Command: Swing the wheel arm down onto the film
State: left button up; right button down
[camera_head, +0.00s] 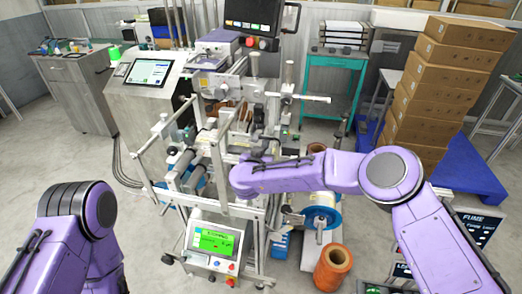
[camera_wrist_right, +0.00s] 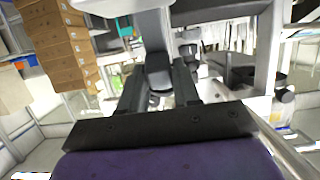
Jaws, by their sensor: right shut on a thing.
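The film machine (camera_head: 228,165) stands in the middle of the head view. My right arm reaches in from the right, and its wrist is over the machine's front; the fingers are hidden there. In the right wrist view my right gripper (camera_wrist_right: 159,88) has its two dark fingers on either side of a grey part (camera_wrist_right: 157,68), which looks like the wheel arm, and is shut on it. I cannot tell the wheel arm's angle or whether it touches the film. A blue and white roll (camera_head: 322,216) sits at the machine's lower right. My left arm is at lower left, its gripper out of frame.
An orange roll (camera_head: 333,268) stands on the floor at front right. Stacked cardboard boxes (camera_head: 435,95) on a blue pallet stand at right. The floor at left is clear.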

jog(key=shift+w+d+g+y+p, duration=0.15)
jog(key=shift+w+d+g+p, duration=0.05)
jog(key=shift+w+g+p, duration=0.4)
jog(key=shift+w+d+g+y+p, duration=0.15)
jog(key=shift+w+g+p, duration=0.35)
jog(key=shift+p, duration=0.1)
pick_arm(q)
jog(key=shift+r+p, duration=0.4)
jog(key=shift+r, duration=1.6)
pick_arm(e)
jog(key=shift+w+d+f+g, duration=0.1)
jog(key=shift+w+f+g, duration=0.3)
jog(key=shift+g, duration=0.1)
jog(key=c, duration=0.9)
grip_release()
pick_arm(q)
notch_tip(320, 180, down, 3)
jog(key=b, duration=0.3)
pick_arm(e)
jog(key=v, duration=1)
jog(key=shift+s+d+r, duration=0.1)
jog(key=shift+s+r, duration=0.05)
jog(key=shift+s, duration=0.1)
